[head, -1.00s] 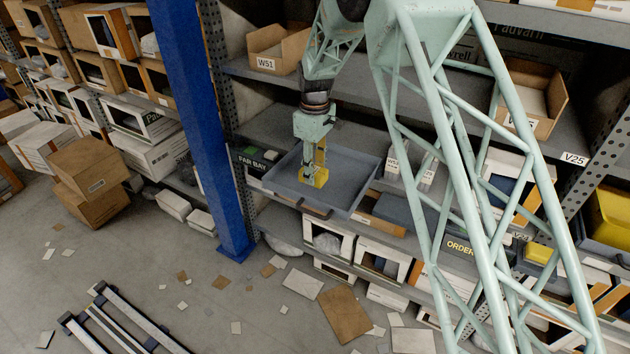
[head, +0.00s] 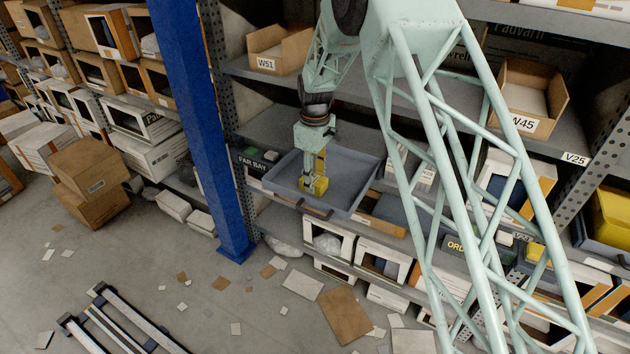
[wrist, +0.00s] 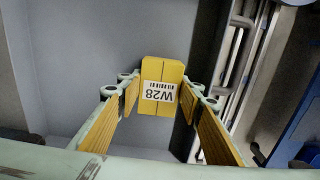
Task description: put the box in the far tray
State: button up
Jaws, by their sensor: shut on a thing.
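A small yellow box (head: 321,186) hangs in my gripper (head: 314,183) in the head view. In the wrist view the box (wrist: 161,72) shows a white label reading W28, upside down. My gripper (wrist: 158,105) is shut on it, with a yellow-padded finger at each side. The grey-blue tray (head: 352,172) is wide and shallow, on the shelf next to a FAR BAY sign (head: 252,162). The box appears over the tray's front part, near its front wall. I cannot tell whether it touches the tray floor. The tray's grey inside (wrist: 75,75) looks empty in the wrist view.
A blue rack post (head: 190,120) stands left of the tray. A shelf above holds open bins, W51 (head: 277,50) and W45 (head: 530,95). White boxes (head: 408,165) stand right of the tray. Scraps and cardboard (head: 345,315) litter the floor.

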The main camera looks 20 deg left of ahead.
jog(key=shift+f, duration=0.1)
jog(key=o, duration=0.9)
jog(key=shift+c, duration=0.2)
notch_tip(320, 180, up, 12)
jog(key=p, duration=0.1)
dwell(0.3)
dwell(0.7)
jog(key=shift+r, duration=0.2)
